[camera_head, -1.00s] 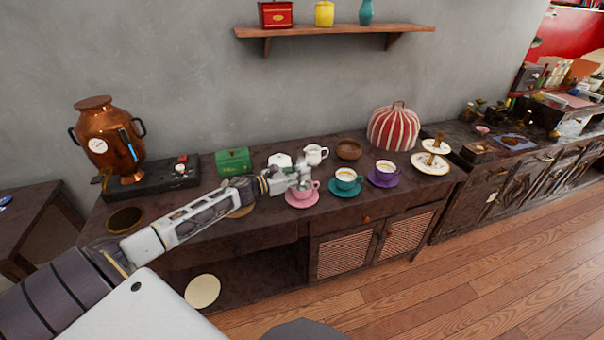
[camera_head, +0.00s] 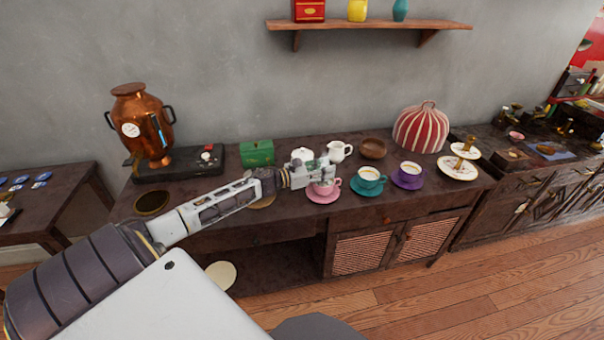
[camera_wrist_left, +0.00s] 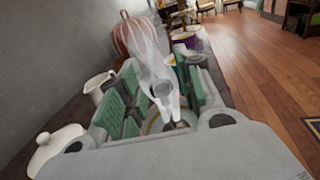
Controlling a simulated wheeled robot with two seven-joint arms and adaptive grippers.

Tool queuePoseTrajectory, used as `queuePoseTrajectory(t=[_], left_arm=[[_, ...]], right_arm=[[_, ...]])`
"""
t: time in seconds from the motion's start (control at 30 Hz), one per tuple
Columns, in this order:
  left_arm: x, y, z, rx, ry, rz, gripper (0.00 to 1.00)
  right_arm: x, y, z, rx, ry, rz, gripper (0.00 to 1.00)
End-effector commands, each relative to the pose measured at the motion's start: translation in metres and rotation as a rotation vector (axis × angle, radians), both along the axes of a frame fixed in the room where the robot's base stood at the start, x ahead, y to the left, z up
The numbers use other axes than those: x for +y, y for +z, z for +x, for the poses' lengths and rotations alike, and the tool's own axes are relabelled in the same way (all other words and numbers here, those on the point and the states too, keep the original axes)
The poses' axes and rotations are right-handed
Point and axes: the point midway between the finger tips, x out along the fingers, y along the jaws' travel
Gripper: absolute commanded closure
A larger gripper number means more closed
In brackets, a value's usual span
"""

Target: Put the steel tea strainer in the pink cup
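The pink cup (camera_head: 323,189) stands on its pink saucer (camera_head: 322,198) near the front of the dark cabinet top. My left gripper (camera_head: 325,168) is right above and behind it, covering part of the cup. In the left wrist view its green-padded fingers (camera_wrist_left: 160,95) stand apart, with a cup rim (camera_wrist_left: 153,124) below. A pale grey, metallic-looking shape (camera_wrist_left: 162,91) shows between the fingers. I cannot tell if it is the steel tea strainer, or whether it is held or in the cup; whitish haze blurs this area. My right gripper is not in view.
A teal cup (camera_head: 369,176) and a purple cup (camera_head: 410,169) stand to the right. A white jug (camera_head: 338,151), a lidded white pot (camera_head: 302,154) and a green box (camera_head: 257,152) are behind. A copper urn (camera_head: 142,120) stands left.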

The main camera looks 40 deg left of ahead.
Motion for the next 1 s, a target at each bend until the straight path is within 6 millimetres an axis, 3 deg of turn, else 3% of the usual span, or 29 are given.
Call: queuePoseTrajectory(t=[1.0], left_arm=[[0.029, 0.002, -0.053, 0.001, 0.000, 0.000, 0.65]], right_arm=[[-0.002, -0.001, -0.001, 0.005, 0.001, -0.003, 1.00]])
